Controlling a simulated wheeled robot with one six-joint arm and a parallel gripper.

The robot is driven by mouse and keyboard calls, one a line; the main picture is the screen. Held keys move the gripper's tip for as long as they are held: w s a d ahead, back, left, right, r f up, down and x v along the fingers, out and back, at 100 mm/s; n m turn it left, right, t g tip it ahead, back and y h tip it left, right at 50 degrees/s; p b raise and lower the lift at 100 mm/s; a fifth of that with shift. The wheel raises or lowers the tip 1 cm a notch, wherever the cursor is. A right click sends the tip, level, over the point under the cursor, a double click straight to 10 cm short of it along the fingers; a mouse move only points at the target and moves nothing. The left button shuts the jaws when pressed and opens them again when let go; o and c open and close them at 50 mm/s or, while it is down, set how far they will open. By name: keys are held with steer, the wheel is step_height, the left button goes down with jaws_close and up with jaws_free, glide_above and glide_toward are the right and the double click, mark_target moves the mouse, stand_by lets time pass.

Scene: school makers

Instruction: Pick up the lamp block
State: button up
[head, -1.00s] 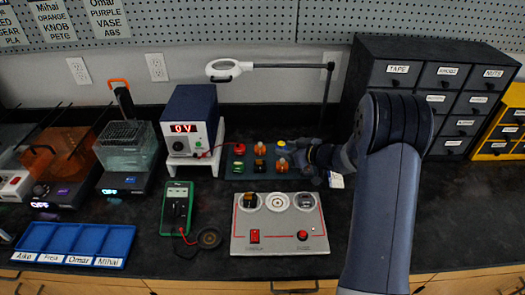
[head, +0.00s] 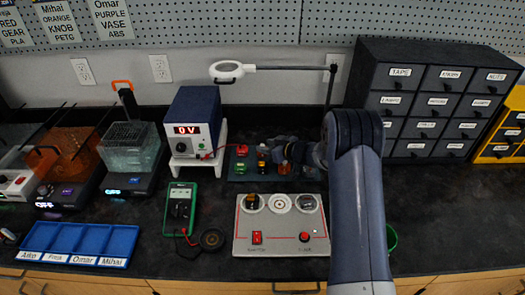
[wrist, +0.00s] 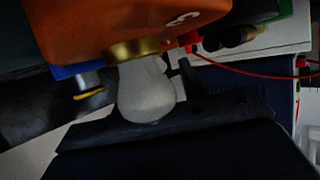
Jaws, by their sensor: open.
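In the wrist view a pale bulb (wrist: 146,92) with a brass collar juts from an orange block (wrist: 130,25), very close to the camera; this looks like the lamp block. In the head view several small coloured blocks stand on a dark tray (head: 235,178) at mid-bench. An amber one (head: 285,168) is just below my gripper (head: 287,152). My gripper is open at the right part of this tray, and its fingers are hard to make out. My wrist and the dark surroundings partly hide the right-hand blocks.
A grey panel (head: 280,244) with round sockets lies in front of the tray. A power supply (head: 194,120) and a green multimeter (head: 180,208) with leads stand to the left. A magnifier lamp (head: 227,71) hangs behind.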

steer(key=shift+w, duration=0.1)
jaws_close()
stand_by(0.4)
